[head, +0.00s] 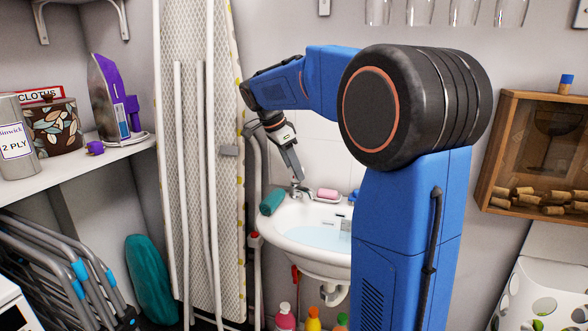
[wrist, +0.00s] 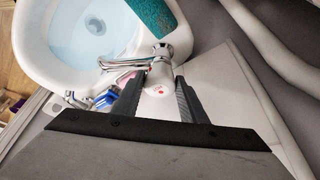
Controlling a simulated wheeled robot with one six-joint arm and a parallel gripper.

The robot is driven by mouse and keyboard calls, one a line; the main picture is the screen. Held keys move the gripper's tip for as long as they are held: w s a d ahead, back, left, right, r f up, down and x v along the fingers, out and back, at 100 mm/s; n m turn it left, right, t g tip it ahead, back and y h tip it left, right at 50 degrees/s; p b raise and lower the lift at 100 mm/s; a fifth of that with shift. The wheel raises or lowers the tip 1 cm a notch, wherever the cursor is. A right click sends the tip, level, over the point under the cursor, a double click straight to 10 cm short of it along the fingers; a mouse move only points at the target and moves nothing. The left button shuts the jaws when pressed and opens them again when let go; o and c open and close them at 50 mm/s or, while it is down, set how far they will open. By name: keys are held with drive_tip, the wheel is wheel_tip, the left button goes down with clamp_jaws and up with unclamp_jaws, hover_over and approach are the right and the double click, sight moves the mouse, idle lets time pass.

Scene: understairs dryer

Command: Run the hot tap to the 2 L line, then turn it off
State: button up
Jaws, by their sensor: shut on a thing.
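The hot tap (wrist: 160,80) has a white head with a red dot and a chrome spout over the basin. My gripper (wrist: 158,92) is shut on the tap head, one finger on each side. In the head view my gripper (head: 297,178) reaches down to the tap at the basin's back left. The white basin (head: 284,247) holds pale blue water (head: 318,237), also seen in the wrist view (wrist: 90,35). I cannot make out a 2 L line or a clear stream from the spout.
A teal item (head: 272,201) lies on the basin's left rim, and pink soap (head: 327,193) behind it. A second tap (wrist: 75,98) stands farther along the rim. An ironing board (head: 230,130) leans on the left. My arm hides the basin's right side.

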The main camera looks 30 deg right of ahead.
drive_tip(key=o, duration=1)
drive_tip(key=shift+r, duration=0.1)
drive_tip(key=v, duration=1.7)
drive_tip(key=shift+a, duration=0.1)
